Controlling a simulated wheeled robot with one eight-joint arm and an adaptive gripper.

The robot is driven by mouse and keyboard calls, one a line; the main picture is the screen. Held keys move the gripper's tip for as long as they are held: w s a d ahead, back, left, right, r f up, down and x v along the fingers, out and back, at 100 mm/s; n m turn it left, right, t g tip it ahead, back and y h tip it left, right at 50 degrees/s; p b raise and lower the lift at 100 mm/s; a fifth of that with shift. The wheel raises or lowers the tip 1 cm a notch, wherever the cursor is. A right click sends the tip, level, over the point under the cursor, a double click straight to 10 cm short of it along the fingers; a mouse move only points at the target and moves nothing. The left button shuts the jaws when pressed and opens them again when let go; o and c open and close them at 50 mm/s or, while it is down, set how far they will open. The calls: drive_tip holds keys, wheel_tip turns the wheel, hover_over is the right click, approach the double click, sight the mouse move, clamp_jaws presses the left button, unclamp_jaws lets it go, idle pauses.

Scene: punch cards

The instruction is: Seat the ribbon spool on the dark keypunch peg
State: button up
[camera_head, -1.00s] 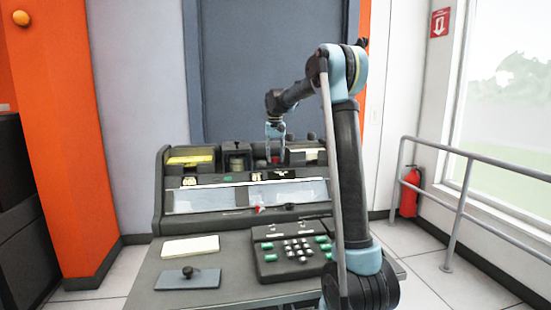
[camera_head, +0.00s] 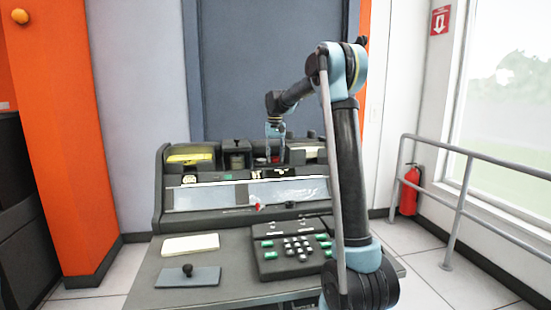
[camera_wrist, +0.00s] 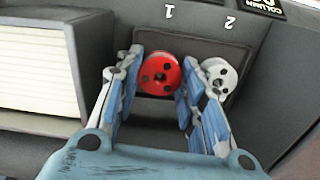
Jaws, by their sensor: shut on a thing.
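My gripper (camera_wrist: 158,78) points down into the back of the dark console, with its fingers shut on a red spool (camera_wrist: 162,74) with dark holes. The spool is at the place marked 1. A pale grey spool (camera_wrist: 217,76) sits beside the right finger at the place marked 2. In the head view my gripper (camera_head: 275,143) is at the console's back row. A dark knobbed peg (camera_head: 187,269) stands upright on a grey plate (camera_head: 205,279) at the desk's front left. I cannot tell whether the red spool is clear of its seat.
A cream card stack (camera_head: 190,243) lies behind the plate. A keypad (camera_head: 292,249) with green keys is to its right. White cards (camera_wrist: 35,65) fill a bay left of my gripper. A small red-tipped part (camera_head: 257,206) and dark knob (camera_head: 290,205) are on the console front.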

sight(276, 158)
idle(0.3)
drive_tip(key=o, duration=1.2)
drive_tip(key=shift+o, duration=0.8)
drive_tip(key=shift+r, duration=4.45)
